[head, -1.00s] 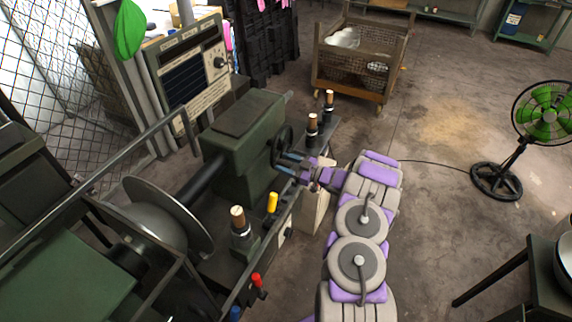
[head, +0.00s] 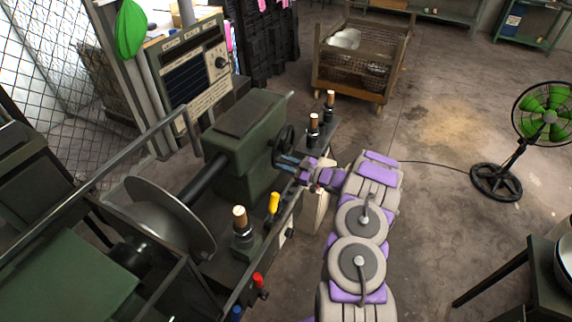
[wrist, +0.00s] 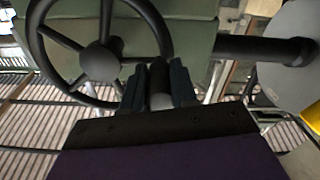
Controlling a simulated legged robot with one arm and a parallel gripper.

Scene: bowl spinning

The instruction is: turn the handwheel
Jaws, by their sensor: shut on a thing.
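The dark handwheel (head: 284,141) sits on the right end of the green machine housing (head: 235,140). The handwheel also shows large at the upper left of the wrist view (wrist: 101,60), with several spokes and a round hub. My gripper (head: 281,162) is at the lower side of the handwheel in the head view. In the wrist view my gripper (wrist: 159,84) is shut on a dark cylindrical handle (wrist: 160,100) between its fingers, beside the wheel's lower right rim. How the handle joins the rim is hidden by the fingers.
A round metal disc (head: 178,215) stands at the lower left of the machine. A yellow-topped lever (head: 273,203) and a red-topped lever (head: 257,280) stand along its front. A wire cart (head: 355,65) and a green fan (head: 543,115) stand on open floor.

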